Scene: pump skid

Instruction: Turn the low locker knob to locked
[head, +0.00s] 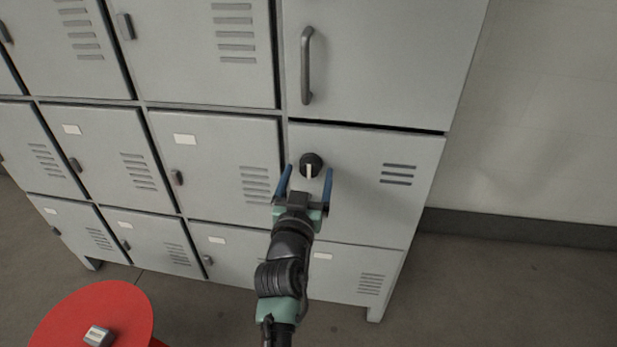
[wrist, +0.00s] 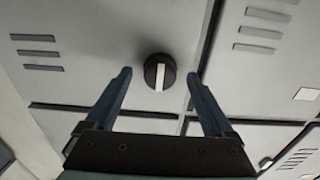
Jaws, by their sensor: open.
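The locker knob (head: 311,165) is a round black knob with a pale bar mark, on the grey locker door (head: 360,215) at the right end of the bank. The bar looks upright in the head view. In the wrist view the knob (wrist: 160,72) is beyond the fingertips, a little above their midpoint, and the bar is also near vertical. My gripper (head: 305,172) is open and empty, its two blue fingers to either side of the knob in the picture. In the wrist view the gripper (wrist: 158,75) shows the knob between its fingers, with no visible contact.
Above the knob's door is a door with a grey bar handle (head: 306,65). Other locker doors with small latches fill the left. A red round object (head: 95,315) with a small metal piece on top stands at lower left. Floor at right (head: 500,290) is clear.

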